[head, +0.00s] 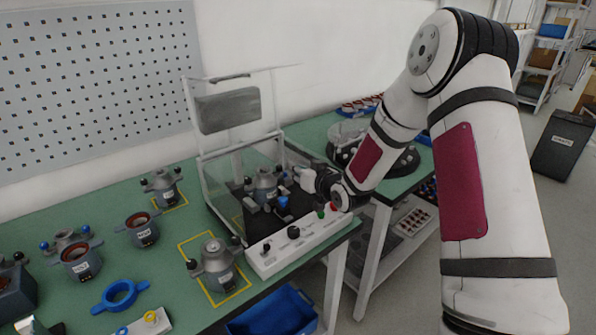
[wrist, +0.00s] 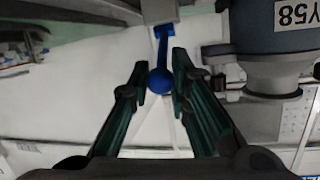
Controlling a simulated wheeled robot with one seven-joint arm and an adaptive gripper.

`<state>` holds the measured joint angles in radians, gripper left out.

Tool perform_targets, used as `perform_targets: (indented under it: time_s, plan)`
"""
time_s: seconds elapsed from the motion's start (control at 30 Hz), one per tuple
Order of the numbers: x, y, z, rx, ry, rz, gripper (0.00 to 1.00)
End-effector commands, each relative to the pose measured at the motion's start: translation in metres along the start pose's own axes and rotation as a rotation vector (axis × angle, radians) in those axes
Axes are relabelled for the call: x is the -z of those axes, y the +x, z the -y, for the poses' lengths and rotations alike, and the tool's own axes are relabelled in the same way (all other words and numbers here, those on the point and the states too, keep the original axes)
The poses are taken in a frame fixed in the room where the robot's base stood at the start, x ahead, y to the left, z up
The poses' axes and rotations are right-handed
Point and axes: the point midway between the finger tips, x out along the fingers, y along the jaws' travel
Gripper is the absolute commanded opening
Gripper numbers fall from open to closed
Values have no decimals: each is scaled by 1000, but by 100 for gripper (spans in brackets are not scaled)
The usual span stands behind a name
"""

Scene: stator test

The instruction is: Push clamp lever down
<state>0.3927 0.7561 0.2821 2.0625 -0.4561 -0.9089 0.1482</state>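The clamp lever is a short blue arm (wrist: 163,45) with a round blue ball knob (wrist: 160,80), in the wrist view. My gripper (wrist: 160,78) has one dark finger on each side of the knob. The fingers are apart, with narrow gaps beside the knob, so it looks open and not closed on it. A grey stator housing (wrist: 275,45) with a "Y58" label is right of the lever. In the head view the housing (head: 265,185) sits inside the test station, under its raised clear cover (head: 235,105). My arm reaches in from the right and partly hides the gripper and lever.
A white control panel (head: 285,246) with coloured buttons runs along the station's front. Another stator (head: 216,262) stands in a yellow marked square at left. More stators and a blue ring (head: 119,295) lie on the green bench. A blue bin (head: 275,312) is below.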

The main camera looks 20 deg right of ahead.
Motion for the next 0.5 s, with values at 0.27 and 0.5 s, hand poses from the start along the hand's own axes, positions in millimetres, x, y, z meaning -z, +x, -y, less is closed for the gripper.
perform_targets:
  time_s: [0.27, 0.5]
  plan:
    - [0, 0, 0, 0, 0, 1, 28]
    - [0, -9, 0, -1, -1, 0, 28]
